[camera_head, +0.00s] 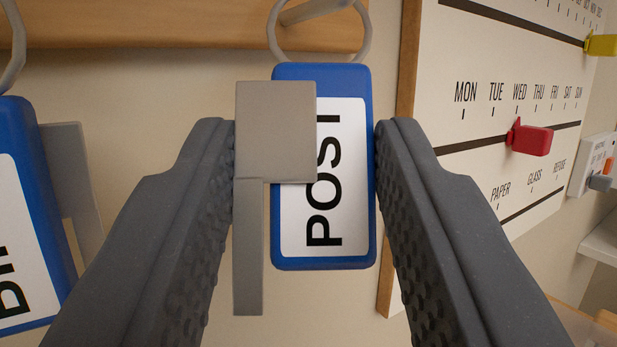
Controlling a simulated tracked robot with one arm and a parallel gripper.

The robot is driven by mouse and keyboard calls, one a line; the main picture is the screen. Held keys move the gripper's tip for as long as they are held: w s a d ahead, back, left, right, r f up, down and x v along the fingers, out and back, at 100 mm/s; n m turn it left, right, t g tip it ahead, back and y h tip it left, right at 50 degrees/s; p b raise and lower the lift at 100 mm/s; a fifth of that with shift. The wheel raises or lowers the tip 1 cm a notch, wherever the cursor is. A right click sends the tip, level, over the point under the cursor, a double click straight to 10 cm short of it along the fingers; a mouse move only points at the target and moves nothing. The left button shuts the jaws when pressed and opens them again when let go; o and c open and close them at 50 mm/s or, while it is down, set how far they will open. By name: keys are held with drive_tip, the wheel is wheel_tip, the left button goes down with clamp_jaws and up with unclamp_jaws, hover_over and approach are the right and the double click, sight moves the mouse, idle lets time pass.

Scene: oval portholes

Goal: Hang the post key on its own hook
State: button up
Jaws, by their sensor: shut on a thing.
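The post key has a blue tag (355,85) with a white label reading POST and a grey metal key (275,130) lying over its left part. My gripper (305,135) is shut on it, one finger at the grey key on the left and the other at the tag's right edge. The tag hangs upright from a grey ring (273,38), whose top is cut off. A wooden hook (312,10) on the rail shows within the ring's outline; I cannot tell whether the ring rests on it.
A wooden rail (160,25) runs along the wall at the top. Another blue-tagged key (30,160) hangs at the left edge, close to my left finger. A white planner board (480,60) with red (530,139) and yellow (602,45) sliders stands at the right.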

drive_tip(key=o, duration=1)
drive_tip(key=shift+o, duration=0.2)
drive_tip(key=b+v, duration=0.1)
drive_tip(key=v, duration=1.3)
drive_tip(key=shift+b, duration=0.35)
